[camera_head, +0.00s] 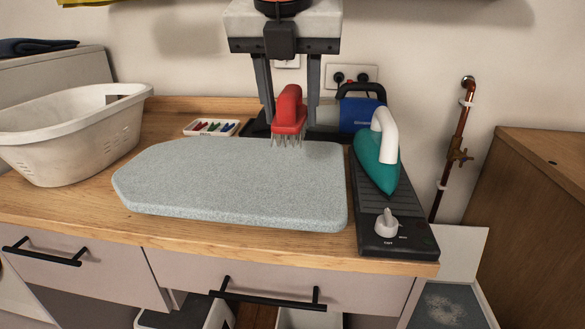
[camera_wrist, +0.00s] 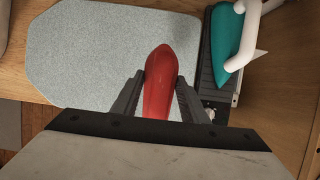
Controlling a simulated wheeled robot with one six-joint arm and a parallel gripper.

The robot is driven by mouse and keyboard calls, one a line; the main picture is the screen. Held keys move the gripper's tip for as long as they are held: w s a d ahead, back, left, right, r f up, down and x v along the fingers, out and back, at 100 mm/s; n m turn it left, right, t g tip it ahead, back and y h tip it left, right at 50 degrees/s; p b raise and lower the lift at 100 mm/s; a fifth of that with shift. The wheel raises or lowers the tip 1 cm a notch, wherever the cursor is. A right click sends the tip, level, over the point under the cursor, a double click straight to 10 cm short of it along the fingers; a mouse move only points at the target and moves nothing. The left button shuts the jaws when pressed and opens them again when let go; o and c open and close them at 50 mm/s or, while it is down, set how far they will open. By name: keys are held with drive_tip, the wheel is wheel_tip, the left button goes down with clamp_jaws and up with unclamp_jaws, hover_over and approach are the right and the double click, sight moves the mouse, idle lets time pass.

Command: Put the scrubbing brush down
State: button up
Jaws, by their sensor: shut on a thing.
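The scrubbing brush (camera_head: 290,108) has a red handle and pale bristles pointing down. My gripper (camera_head: 291,110) is shut on its red handle, with one finger on each side. In the head view the brush shows over the far right part of the grey speckled ironing board (camera_head: 225,190); I cannot tell whether the bristles touch it. In the wrist view the red handle (camera_wrist: 160,80) lies between the two dark fingers (camera_wrist: 158,95), with the board (camera_wrist: 90,60) beneath. The bristles are hidden there.
A teal iron (camera_head: 378,160) stands on a black base (camera_head: 395,235) right of the board. A white basket (camera_head: 75,140) is at the left. A small tray of coloured items (camera_head: 211,127) and a blue-and-black object (camera_head: 360,112) are behind. The board's top looks clear.

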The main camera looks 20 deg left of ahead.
sight(286, 100)
drive_tip(key=shift+f, duration=4.3)
drive_tip(key=o, duration=1.4)
drive_tip(key=shift+f, duration=0.1)
drive_tip(key=v, duration=1.2)
